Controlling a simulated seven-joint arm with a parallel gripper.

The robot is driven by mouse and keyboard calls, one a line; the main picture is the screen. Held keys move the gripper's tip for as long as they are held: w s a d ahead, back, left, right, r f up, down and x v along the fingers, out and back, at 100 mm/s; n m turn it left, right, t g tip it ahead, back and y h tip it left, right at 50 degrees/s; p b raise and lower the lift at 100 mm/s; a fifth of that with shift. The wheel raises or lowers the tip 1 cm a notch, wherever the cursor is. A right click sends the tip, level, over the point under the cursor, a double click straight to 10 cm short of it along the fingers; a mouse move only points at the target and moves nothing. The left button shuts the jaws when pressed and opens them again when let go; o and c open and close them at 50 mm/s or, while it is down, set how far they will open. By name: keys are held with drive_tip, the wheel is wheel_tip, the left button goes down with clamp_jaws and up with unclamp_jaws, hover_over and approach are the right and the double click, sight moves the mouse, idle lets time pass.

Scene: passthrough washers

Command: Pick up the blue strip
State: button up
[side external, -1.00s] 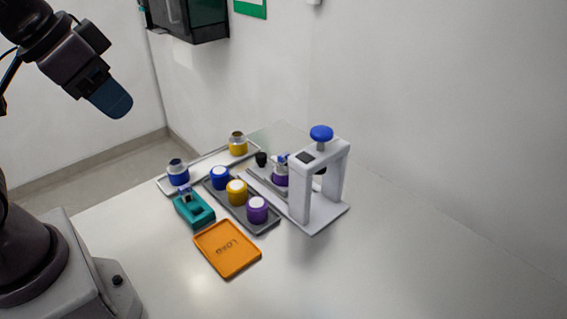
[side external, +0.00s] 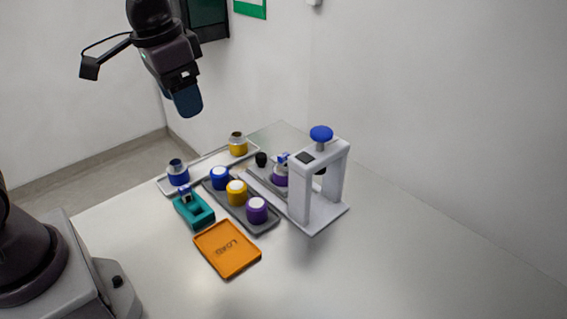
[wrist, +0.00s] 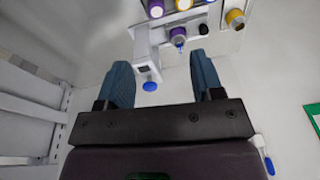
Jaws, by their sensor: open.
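A small blue piece (side external: 186,190) sits on the teal holder (side external: 194,212) at the left of the work area. Another small blue piece (side external: 284,157) sits on top of the purple jar (side external: 280,178) beside the press; it also shows in the wrist view (wrist: 179,45). I cannot tell which of these is the blue strip. My gripper (side external: 188,105) is high above the table, over the back left of the work area, apart from everything. In the wrist view its two blue-grey fingers (wrist: 163,80) are spread with nothing held between them.
The white press (side external: 325,185) with a blue knob (side external: 321,133) stands at the right. A dark tray (side external: 266,229) holds blue, yellow and purple jars. A pale tray (side external: 208,161) with two jars lies behind. An orange tray (side external: 227,249) lies in front. The table's right side is clear.

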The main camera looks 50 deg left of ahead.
drive_tip(key=w+f+m+g, duration=0.2)
drive_tip(key=w+f+m, duration=0.25)
drive_tip(key=w, duration=0.55)
drive_tip(key=m, duration=1.1)
hover_over(284, 154)
wheel_tip(284, 154, down, 6)
wheel_tip(284, 154, down, 13)
drive_tip(key=shift+s+r, duration=0.1)
drive_tip(key=c, duration=1)
